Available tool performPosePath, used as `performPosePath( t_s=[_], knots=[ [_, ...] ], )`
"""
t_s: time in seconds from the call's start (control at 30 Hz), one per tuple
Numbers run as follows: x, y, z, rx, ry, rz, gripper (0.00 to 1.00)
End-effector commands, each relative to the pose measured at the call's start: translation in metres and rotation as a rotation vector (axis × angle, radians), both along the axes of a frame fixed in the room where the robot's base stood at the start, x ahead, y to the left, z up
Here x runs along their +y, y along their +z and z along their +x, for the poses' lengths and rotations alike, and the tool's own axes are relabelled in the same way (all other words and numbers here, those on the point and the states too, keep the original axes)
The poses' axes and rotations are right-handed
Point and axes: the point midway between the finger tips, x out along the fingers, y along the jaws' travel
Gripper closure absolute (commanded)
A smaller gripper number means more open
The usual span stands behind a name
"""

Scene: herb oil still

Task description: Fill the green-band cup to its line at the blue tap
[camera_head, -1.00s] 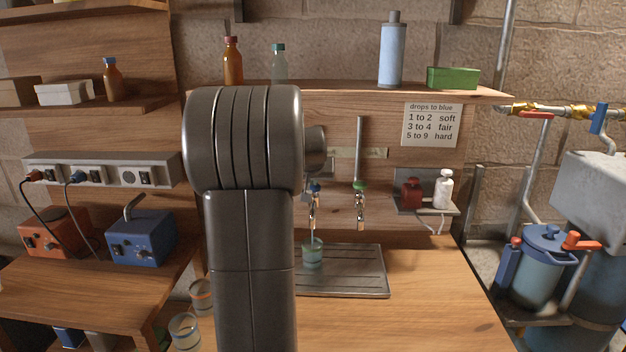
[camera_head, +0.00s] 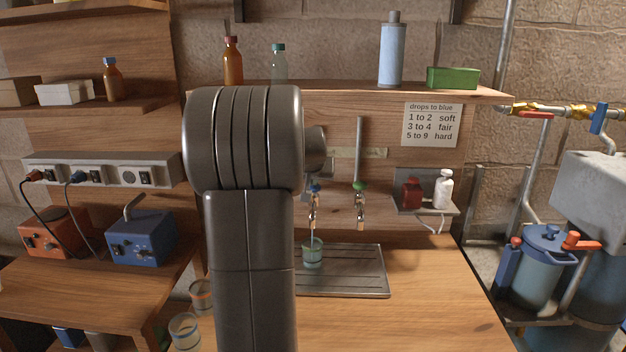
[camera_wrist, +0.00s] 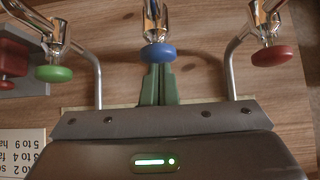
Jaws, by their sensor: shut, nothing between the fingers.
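The blue tap (camera_head: 314,189) is on the back board, partly behind my arm. A thin stream runs from its spout into a small clear greenish cup (camera_head: 312,258) on the metal drip tray (camera_head: 355,278). The cup's line and its water level are too small to read. In the wrist view, which is upside down, my gripper (camera_wrist: 158,72) has its green fingers shut and empty, with the tips right at the blue knob (camera_wrist: 158,53). I cannot tell whether they touch it. My arm hides the gripper in the head view.
The green tap (camera_head: 360,187) is right of the blue one; a red tap knob (camera_wrist: 273,56) shows in the wrist view. A shelf with a red and a white bottle (camera_head: 444,190) is further right. Two cups (camera_head: 185,332) stand lower left. The counter right of the tray is clear.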

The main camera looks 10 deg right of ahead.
Motion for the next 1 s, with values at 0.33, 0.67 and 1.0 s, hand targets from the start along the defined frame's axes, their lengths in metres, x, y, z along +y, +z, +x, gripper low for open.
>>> performPosePath(
  t_s=[0.33,0.67,1.0],
  knots=[
    [0.003,0.036,-0.007,0.01,0.001,0.005,1.0],
    [0.015,0.085,-0.05,-0.003,0.001,0.001,1.0],
    [0.022,0.111,-0.075,-0.002,0.001,0.0,1.0]
  ],
)
